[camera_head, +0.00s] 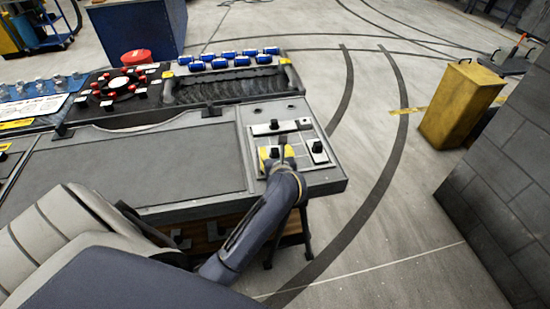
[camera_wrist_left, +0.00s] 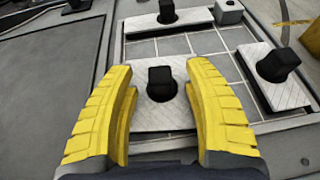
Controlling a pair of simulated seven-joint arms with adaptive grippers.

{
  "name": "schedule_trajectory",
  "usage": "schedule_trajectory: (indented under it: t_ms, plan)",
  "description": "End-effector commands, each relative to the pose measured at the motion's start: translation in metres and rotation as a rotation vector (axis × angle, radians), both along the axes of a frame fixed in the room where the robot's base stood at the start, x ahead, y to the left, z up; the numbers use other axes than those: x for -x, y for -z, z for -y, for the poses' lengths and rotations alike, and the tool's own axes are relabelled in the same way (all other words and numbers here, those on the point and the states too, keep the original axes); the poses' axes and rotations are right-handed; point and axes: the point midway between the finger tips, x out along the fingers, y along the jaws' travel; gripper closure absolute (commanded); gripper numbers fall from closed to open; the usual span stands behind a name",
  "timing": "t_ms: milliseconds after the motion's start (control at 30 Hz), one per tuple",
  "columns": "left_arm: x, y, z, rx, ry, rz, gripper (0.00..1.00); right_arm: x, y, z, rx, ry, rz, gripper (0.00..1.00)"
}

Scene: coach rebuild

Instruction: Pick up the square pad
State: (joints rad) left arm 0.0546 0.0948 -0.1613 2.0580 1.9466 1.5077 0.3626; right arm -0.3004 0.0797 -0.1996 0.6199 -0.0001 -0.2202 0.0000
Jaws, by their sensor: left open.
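The square pad (camera_wrist_left: 147,118) is a pale, hatched plate with a black knob (camera_wrist_left: 161,84) on top, lying flat on the gridded panel (camera_wrist_left: 176,45). My left gripper (camera_wrist_left: 160,72) has yellow fingers spread open, one on each side of the knob, with visible gaps. The fingers hide the pad's side edges. In the head view, my left gripper (camera_head: 277,154) is over the panel at the table's right end and hides most of this pad. My right gripper is not in view.
A long knobbed pad (camera_wrist_left: 172,20) lies beyond, and another (camera_wrist_left: 273,75) lies right of the fingers. A small grey block (camera_wrist_left: 228,12) sits at the panel's far corner. Left of the panel is an empty dark mat (camera_head: 140,160). Blue pieces (camera_head: 228,56) line the table's back.

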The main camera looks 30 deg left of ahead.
Motion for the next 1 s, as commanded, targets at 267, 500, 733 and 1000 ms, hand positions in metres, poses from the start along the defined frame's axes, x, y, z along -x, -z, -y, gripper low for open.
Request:
schedule_trajectory:
  t_ms: [267,500,733,1000]
  plan:
    - [-0.001,0.0005,-0.0006,0.0,0.0,0.0,0.47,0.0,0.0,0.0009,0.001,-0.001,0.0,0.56]
    - [-0.0009,0.0005,-0.0003,0.001,0.0,-0.001,0.75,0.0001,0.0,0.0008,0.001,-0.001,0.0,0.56]
    - [-0.0008,0.0006,-0.0003,0.001,0.0,-0.001,1.0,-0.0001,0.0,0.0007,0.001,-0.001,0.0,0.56]
    - [-0.0009,0.0005,-0.0005,0.001,0.0,-0.001,1.0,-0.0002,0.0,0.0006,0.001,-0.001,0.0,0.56]
